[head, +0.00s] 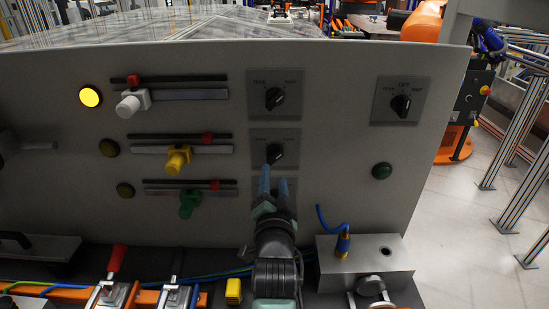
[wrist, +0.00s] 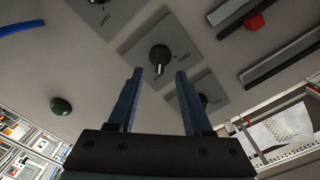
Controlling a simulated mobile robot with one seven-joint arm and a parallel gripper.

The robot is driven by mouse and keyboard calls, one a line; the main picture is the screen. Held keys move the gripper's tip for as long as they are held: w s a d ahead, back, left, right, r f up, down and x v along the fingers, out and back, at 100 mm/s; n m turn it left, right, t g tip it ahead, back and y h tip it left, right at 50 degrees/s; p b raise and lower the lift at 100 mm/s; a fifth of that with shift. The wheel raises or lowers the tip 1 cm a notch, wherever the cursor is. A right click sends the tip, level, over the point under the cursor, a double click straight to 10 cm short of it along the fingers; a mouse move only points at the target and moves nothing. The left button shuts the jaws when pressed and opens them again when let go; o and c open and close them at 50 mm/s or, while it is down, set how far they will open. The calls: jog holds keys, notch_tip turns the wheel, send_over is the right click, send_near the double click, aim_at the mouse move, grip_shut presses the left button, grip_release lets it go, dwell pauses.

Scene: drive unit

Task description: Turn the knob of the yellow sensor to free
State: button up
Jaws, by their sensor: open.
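The yellow sensor (head: 178,158) sits on the middle slide rail of the grey panel. To its right is a plate with a black knob (head: 276,154), whose pointer leans to the upper right; the labels are too small to read surely. My gripper (head: 273,168) has its blue fingers pointing up just below this knob and partly over its plate. In the wrist view my gripper (wrist: 158,78) is open and empty, and the knob (wrist: 159,54) shows between and just beyond the fingertips. I cannot tell whether either finger touches the panel.
A similar knob (head: 275,98) is above, and the lower plate (head: 291,186) is mostly hidden by my gripper. A three-way selector (head: 401,104) and a green button (head: 382,171) are to the right. A metal block (head: 366,262) with a blue hose stands below right.

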aim_at(275, 160)
jog(key=shift+w+p, duration=0.35)
jog(key=shift+w, duration=3.3)
grip_shut()
